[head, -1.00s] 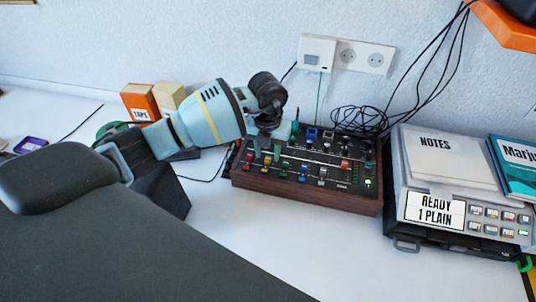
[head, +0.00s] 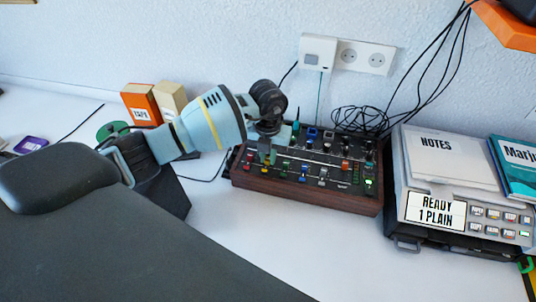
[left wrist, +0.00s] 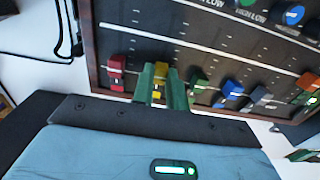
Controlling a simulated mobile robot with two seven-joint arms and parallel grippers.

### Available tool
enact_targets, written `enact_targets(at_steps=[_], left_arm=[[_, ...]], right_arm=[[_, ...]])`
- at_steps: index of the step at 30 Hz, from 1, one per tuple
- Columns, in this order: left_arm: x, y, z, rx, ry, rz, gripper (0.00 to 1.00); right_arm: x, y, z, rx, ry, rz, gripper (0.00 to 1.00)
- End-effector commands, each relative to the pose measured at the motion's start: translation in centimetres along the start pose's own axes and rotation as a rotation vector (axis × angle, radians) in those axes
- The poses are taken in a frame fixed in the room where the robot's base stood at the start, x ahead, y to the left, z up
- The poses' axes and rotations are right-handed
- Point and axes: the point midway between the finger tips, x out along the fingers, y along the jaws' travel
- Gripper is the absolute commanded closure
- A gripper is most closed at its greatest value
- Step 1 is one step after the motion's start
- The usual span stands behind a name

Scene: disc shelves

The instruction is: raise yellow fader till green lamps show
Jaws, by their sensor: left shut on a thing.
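The mixer (head: 300,198) is a dark panel in a brown wooden case, with rows of coloured knobs and faders. My left gripper (head: 267,157) reaches down onto its left part from above. In the left wrist view, the green fingers of my left gripper (left wrist: 161,88) are shut on the yellow fader (left wrist: 158,80), one finger on each side of the cap. A red fader (left wrist: 117,72) stands to its left and a green one (left wrist: 197,84) to its right. Small green lamps (head: 368,183) glow at the mixer's right end. My right gripper is not in view.
A printer-like device (head: 435,212) reading "READY 1 PLAIN" stands right of the mixer, with a notes pad on top. Black cables (head: 358,120) lie behind the mixer. Orange and cream boxes (head: 140,103) stand behind my left arm. The white table in front is clear.

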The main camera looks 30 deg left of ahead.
Motion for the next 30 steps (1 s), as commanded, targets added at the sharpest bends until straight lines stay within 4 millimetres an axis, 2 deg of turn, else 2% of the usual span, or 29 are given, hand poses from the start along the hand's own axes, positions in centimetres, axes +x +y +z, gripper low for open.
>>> enact_targets(at_steps=[4, 10, 21, 22, 24, 26, 30], left_arm=[[0.1, 0.0, 0.5, -0.001, 0.001, 0.001, 1.00], [0.2, 0.0, 2.5, -0.001, 0.002, 0.001, 1.00], [0.0, 0.0, 3.0, -0.001, -0.001, 0.000, 1.00], [0.0, 0.0, 3.0, -0.001, -0.001, 0.000, 0.82], [0.0, 0.0, 2.9, -0.001, -0.001, 0.000, 0.73], [0.0, 0.0, 2.9, 0.000, -0.001, 0.000, 0.65], [0.0, 0.0, 2.9, 0.000, 0.000, 0.000, 0.64]], right_arm=[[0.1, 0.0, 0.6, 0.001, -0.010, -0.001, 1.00], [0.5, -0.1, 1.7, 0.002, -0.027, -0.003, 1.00], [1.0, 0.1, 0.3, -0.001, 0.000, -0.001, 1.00], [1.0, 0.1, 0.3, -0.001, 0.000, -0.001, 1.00], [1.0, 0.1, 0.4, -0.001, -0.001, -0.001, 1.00], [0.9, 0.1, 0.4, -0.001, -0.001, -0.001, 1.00], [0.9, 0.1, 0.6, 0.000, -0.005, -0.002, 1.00]])
